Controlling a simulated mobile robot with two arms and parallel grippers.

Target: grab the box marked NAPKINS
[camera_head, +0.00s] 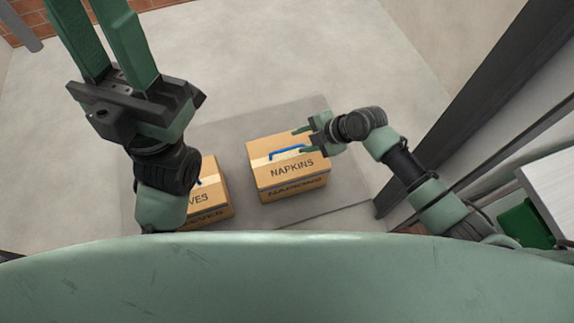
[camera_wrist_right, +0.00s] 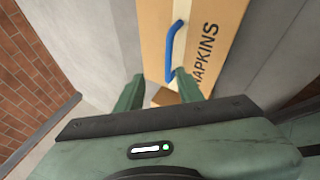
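The NAPKINS box (camera_head: 272,177) is a tan cardboard box with a blue handle (camera_head: 287,153) on its top. It stands on a grey mat (camera_head: 335,197). The box (camera_wrist_right: 203,18) also shows close up in the right wrist view, with its blue handle (camera_wrist_right: 173,48) ahead of the fingers. My right gripper (camera_head: 303,140) is at the right side of the box top, close to the handle. Its fingers are apart, with the near handle end seen between the fingertips; contact cannot be told. My left gripper (camera_head: 90,12) is raised at upper left, fingers apart, tips cut off.
A dark post and white counter (camera_head: 552,185) with a green bin (camera_head: 522,225) are at right. Open floor lies beyond the mat.

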